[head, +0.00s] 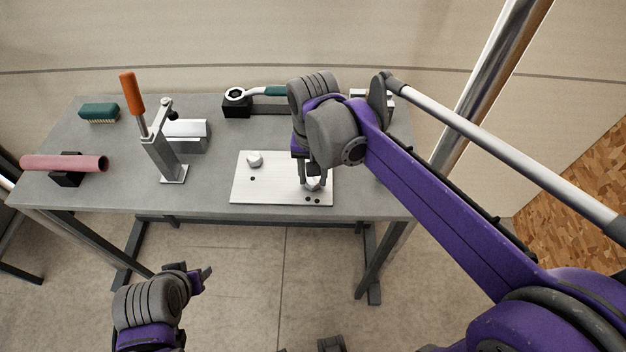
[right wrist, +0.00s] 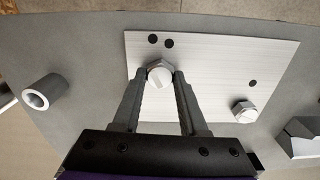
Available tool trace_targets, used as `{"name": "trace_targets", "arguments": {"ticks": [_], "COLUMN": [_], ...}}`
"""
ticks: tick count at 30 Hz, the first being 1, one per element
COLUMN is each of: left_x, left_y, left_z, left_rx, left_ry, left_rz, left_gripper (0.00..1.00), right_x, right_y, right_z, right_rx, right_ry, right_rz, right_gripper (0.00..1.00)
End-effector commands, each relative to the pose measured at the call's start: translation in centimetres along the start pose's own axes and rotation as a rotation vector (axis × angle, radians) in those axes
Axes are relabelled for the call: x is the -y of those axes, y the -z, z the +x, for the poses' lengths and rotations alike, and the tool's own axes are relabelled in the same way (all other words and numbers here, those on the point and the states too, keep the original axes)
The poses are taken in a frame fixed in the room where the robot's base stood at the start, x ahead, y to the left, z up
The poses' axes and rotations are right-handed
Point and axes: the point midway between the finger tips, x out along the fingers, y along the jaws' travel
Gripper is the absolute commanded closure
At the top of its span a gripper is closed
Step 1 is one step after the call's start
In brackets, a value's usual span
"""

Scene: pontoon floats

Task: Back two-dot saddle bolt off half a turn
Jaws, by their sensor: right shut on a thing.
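The light metal plate (head: 270,190) lies on the grey table and carries two bolts. The two-dot saddle bolt (right wrist: 160,73) has a slotted hex head beside two black dots on the plate. It also shows in the head view (head: 313,184), partly covered by my right gripper. My right gripper (right wrist: 160,80) points down at the plate and is shut on this bolt's head, one finger on each side. The one-dot bolt (right wrist: 244,111) stands apart, and it also shows in the head view (head: 254,158). My left gripper (head: 203,276) is empty in front of the table; its finger gap is unclear.
An orange-handled clamp (head: 160,155) stands left of the plate. Behind are a metal block (head: 187,135) and a green-handled tool (head: 262,91). A pink tube (head: 60,163) and a green brush (head: 99,112) are at the left. A hollow grey cylinder (right wrist: 45,92) is near the right gripper.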

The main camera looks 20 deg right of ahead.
Motion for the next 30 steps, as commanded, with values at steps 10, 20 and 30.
{"name": "trace_targets", "arguments": {"ticks": [10,20,30], "left_x": [0.0,0.0,0.0], "left_y": [0.02,0.05,0.09], "left_z": [-0.01,-0.05,-0.07], "left_rx": [0.0,0.0,-0.001], "left_ry": [0.0,0.0,0.0], "left_rz": [0.0,0.0,0.0], "left_gripper": [0.5,0.5,0.5], "right_x": [0.0,0.0,0.0], "right_y": [0.0,0.0,0.0], "right_z": [-0.01,-0.05,-0.07], "right_rx": [0.0,0.0,0.0], "right_ry": [0.0,0.0,0.0], "right_rz": [-0.134,-0.386,-0.719], "right_gripper": [1.0,1.0,0.36]}}
